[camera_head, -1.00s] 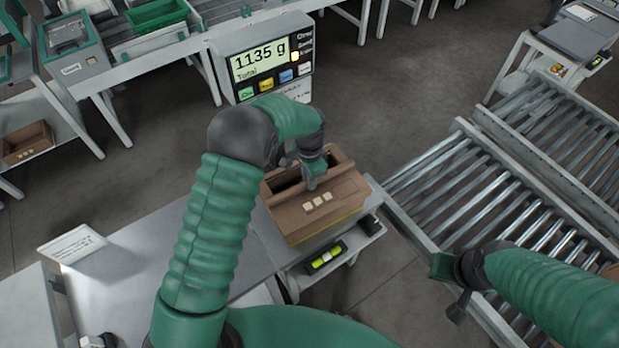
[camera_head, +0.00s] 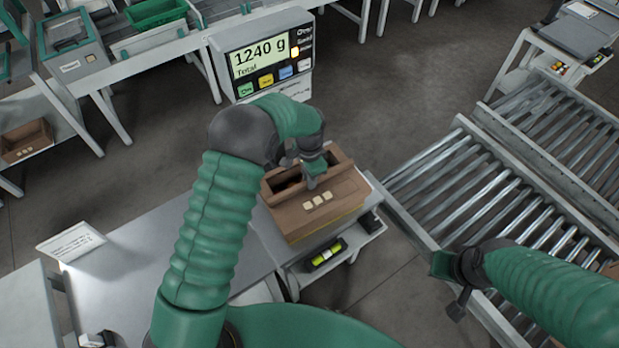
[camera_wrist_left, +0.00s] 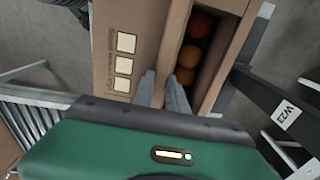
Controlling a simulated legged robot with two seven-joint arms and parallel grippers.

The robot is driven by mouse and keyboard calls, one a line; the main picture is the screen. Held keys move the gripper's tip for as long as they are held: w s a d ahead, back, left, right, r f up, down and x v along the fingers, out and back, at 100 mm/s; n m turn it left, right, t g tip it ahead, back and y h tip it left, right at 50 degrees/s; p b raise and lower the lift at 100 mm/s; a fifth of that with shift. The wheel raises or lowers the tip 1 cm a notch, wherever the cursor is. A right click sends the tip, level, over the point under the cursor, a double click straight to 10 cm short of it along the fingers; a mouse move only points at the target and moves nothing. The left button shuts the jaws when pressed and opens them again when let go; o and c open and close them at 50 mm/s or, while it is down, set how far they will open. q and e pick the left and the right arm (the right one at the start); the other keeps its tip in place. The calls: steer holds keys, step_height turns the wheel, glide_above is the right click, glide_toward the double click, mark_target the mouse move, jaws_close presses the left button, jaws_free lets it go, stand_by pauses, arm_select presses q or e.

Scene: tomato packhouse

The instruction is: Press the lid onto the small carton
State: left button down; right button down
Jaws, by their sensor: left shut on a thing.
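The small brown carton (camera_head: 325,226) stands at the scale. A brown lid panel (camera_head: 341,198) with three pale squares covers its near part. A long dark gap is open on the far side. In the left wrist view, red and orange tomatoes (camera_wrist_left: 189,57) show through this gap beside the lid panel (camera_wrist_left: 128,25). My left gripper (camera_head: 311,183) is over the carton, its fingers pointing down at the lid's edge by the gap. In the left wrist view its fingers (camera_wrist_left: 164,90) are close together at that edge. My right gripper (camera_head: 457,295) is over the roller conveyor, its fingers unclear.
The scale display (camera_head: 262,60) reads 1240 g in total. A roller conveyor (camera_head: 480,190) lies to the right. A grey table (camera_head: 150,270) with a small sign (camera_head: 71,243) is on the left. A yellow-green level-like item (camera_head: 327,253) lies below the carton's front.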

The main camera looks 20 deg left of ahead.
arm_select(q)
steer(key=shift+f+b, duration=0.3)
steer(key=shift+f, duration=0.25)
steer(key=c, duration=1.3)
jaws_free()
steer(key=shift+o, duration=0.2)
steer(key=c, duration=0.3)
step_height(320, 180, up, 8)
steer(key=p, duration=0.6)
steer(key=shift+r+p, duration=0.1)
steer(key=shift+p, duration=0.2)
